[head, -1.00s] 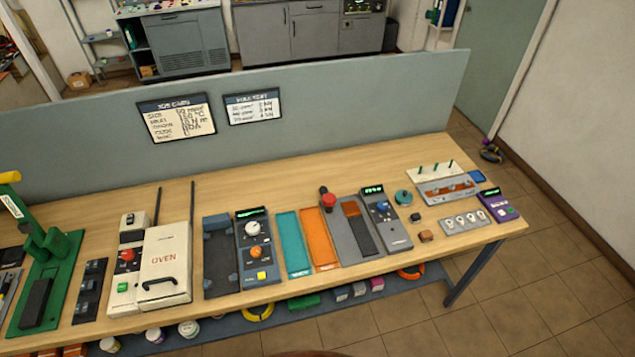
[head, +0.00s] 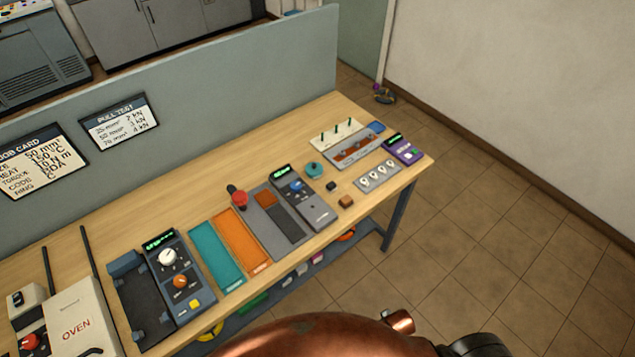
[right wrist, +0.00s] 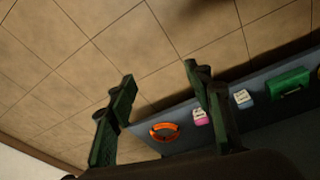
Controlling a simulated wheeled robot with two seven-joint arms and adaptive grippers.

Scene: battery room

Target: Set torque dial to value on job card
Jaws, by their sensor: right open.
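The job card (head: 36,163) hangs on the grey partition at the left, partly cut off. It lists mm², °C, N m and other values; I cannot read the torque figure surely. A grey control box (head: 310,201) with a lit green display and a blue knob (head: 296,187) stands right of centre. Another box (head: 174,275) has a white knob (head: 167,256), an orange knob (head: 180,281) and a yellow button. I cannot tell which knob is the torque dial. My right gripper (right wrist: 160,76) is open and empty above the floor near the lower shelf. My left gripper is out of view.
The bench (head: 205,195) also bears a red knob (head: 238,198), teal and orange mats, an oven (head: 72,316) and a purple meter (head: 403,148). The lower shelf (right wrist: 165,115) holds an orange ring (right wrist: 164,132) and small boxes.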

